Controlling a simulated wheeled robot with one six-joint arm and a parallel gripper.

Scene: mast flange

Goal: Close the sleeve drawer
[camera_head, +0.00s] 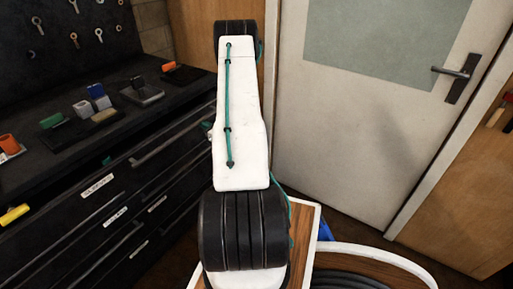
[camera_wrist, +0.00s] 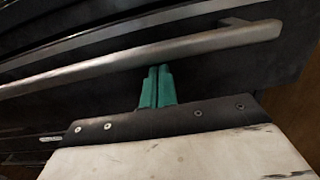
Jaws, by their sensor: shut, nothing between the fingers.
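A dark cabinet with several drawers stands on the left in the head view. White labels (camera_head: 97,186) mark the drawer fronts, but their text is too small to read, so I cannot tell which is the sleeve drawer. In the wrist view a long metal drawer handle (camera_wrist: 140,57) crosses a dark drawer front (camera_wrist: 215,76). My gripper (camera_wrist: 157,70) has its green fingers together, empty, with the tips at the lower edge of this handle. I cannot tell whether they touch it. In the head view my arm hides the gripper.
The cabinet top (camera_head: 40,165) holds small coloured blocks (camera_head: 98,95) and holders. A yellow object (camera_head: 14,215) lies at the left edge. Tools hang on the dark board (camera_head: 65,40) behind. A pale door (camera_head: 345,130) with a dark handle (camera_head: 462,77) stands on the right.

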